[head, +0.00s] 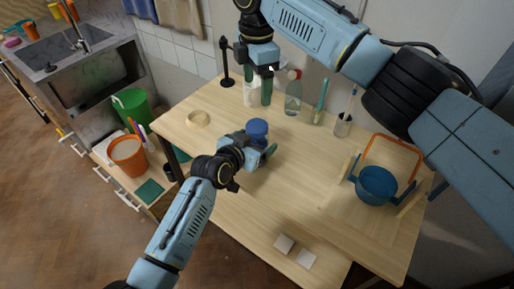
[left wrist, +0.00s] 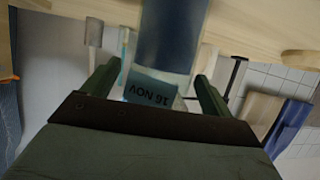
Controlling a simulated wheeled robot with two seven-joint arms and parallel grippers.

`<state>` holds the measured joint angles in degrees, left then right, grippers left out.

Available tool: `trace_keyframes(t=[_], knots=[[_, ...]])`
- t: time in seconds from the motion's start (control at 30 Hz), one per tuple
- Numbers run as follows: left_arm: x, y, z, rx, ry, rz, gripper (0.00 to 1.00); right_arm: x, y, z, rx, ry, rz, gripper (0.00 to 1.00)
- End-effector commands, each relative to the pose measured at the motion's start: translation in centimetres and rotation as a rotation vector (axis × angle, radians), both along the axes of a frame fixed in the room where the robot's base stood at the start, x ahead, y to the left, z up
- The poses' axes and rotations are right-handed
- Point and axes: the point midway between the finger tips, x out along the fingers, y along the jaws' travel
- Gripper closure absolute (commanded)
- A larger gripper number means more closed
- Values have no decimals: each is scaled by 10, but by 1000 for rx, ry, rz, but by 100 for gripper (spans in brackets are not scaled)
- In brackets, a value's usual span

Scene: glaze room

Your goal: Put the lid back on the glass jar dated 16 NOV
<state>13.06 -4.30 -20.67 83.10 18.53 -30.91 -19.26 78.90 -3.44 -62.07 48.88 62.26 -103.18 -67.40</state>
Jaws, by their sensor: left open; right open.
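The jar dated 16 NOV (left wrist: 172,45) shows upside down in the left wrist view, dark blue, with its label (left wrist: 150,92) facing me. In the head view its blue upper part (head: 257,127) shows beyond my left gripper (head: 259,146), whose hand hides the rest. The fingers of my left gripper (left wrist: 155,90) are open, one to each side of the jar; contact cannot be told. A round pale wooden piece, perhaps the lid (head: 198,118), lies on the table to the left. My right gripper (head: 254,73) is open above the table's back edge.
A white bottle (head: 250,95) stands behind my right gripper. A blue pot (head: 376,184) stands at the right. The table's middle is clear.

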Motion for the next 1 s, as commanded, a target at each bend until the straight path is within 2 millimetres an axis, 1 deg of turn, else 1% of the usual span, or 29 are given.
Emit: trace_keyframes(t=[0.4,0.6,0.8,1.0], knots=[[-59,36,29,2,-1,0,14,0,0,10,0,0,0,22],[-83,50,40,1,-1,1,14,0,0,12,0,0,0,22],[-94,57,45,2,0,-1,14,0,0,13,0,0,0,22],[-95,57,46,1,0,0,14,0,0,13,0,0,0,22]])
